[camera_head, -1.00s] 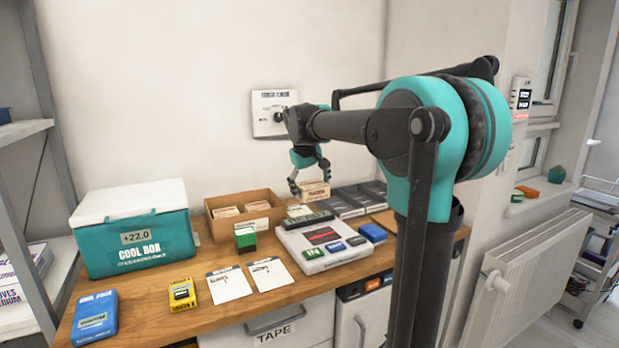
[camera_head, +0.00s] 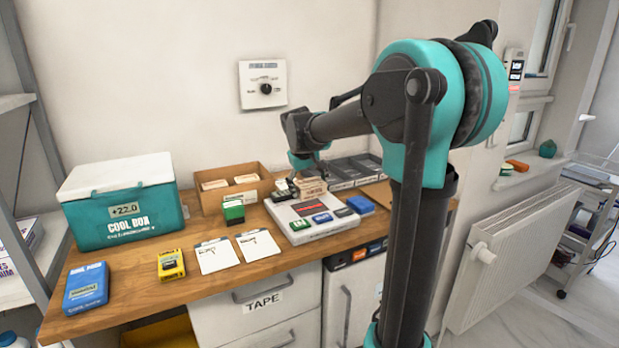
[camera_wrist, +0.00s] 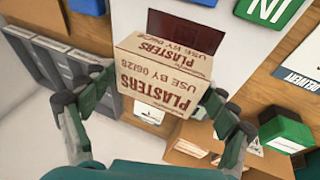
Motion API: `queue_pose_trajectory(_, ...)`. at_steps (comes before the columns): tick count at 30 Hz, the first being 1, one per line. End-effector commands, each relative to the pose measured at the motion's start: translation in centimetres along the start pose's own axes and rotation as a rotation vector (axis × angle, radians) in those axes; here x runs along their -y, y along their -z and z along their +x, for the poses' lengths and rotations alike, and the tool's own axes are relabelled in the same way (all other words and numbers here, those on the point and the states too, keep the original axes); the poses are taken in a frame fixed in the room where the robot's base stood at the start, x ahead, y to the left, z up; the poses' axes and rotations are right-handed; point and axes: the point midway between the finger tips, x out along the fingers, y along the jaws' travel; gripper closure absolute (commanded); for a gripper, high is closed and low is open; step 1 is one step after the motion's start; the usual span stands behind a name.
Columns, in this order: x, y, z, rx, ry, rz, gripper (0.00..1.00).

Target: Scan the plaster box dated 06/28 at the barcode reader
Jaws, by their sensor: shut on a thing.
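The plaster box (camera_wrist: 165,78) is a cardboard carton printed "PLASTERS USE BY 06/28". My gripper (camera_wrist: 160,98) is shut on it, with a finger at either side. In the head view the box (camera_head: 313,187) is over the back part of a white flat device with coloured keys (camera_head: 322,236), which looks like the barcode reader. In the wrist view its dark red window (camera_wrist: 185,30) shows beyond the box, partly covered by it. I cannot tell whether the box touches the device.
An open cardboard tray (camera_head: 236,198) with cartons stands behind left. Grey trays (camera_head: 355,168) lie behind right, and a blue box (camera_head: 360,204) is at the right. Left are a green box (camera_head: 233,211), cards (camera_head: 214,255), a yellow box (camera_head: 171,264) and the cool box (camera_head: 125,220).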

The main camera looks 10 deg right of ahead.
Motion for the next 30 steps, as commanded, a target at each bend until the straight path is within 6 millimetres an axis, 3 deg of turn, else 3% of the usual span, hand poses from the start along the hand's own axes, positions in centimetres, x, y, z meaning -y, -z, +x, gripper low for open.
queue_pose_trajectory(5, 0.0, 0.0, 0.1, 0.000, 0.000, 0.000, 0.43)
queue_pose_trajectory(30, -2.4, 2.3, -7.6, 0.000, 0.000, 0.000, 0.43)
